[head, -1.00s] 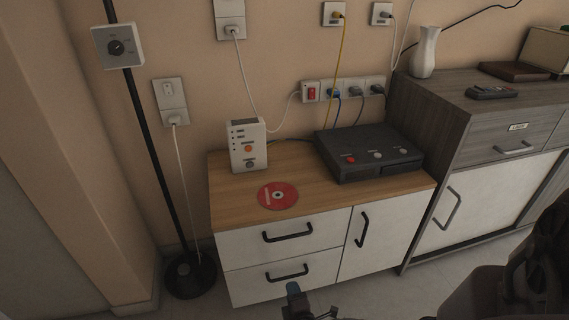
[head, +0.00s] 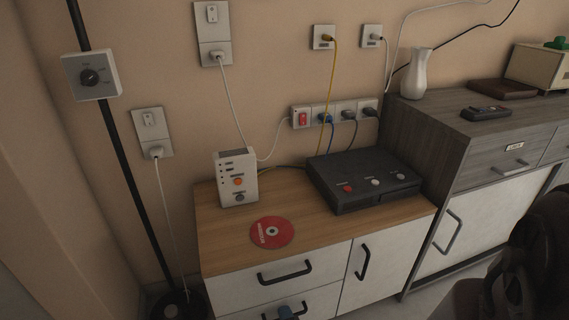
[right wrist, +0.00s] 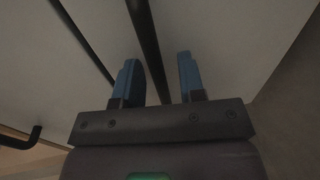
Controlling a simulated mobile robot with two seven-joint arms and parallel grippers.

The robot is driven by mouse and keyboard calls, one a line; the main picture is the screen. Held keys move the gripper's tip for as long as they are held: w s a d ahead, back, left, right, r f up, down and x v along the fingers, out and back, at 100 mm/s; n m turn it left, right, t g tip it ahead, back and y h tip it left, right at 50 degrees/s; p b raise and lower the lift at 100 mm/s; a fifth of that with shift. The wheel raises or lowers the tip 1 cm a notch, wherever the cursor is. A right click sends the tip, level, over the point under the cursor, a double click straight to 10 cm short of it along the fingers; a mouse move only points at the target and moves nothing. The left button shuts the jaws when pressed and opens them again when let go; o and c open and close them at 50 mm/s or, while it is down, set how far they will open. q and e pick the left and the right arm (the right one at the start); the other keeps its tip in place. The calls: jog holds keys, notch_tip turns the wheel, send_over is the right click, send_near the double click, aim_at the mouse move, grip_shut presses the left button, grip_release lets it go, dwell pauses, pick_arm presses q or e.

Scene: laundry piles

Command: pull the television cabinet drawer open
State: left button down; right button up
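A low cabinet with a wooden top (head: 222,238) and white fronts stands against the wall. Its upper drawer (head: 235,287) has a black bar handle (head: 286,273) and looks shut. The lower drawer is partly cut off by the bottom edge. My left gripper is not in view.
On the top are a red disc (head: 271,233), a white box (head: 236,177) and a black device (head: 362,182). A door (head: 385,262) with a handle is beside the drawers. A grey cabinet (head: 435,118) adjoins at right. A black pole (head: 122,165) stands at left.

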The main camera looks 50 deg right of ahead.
grip_shut()
jog(key=shift+s, duration=0.1)
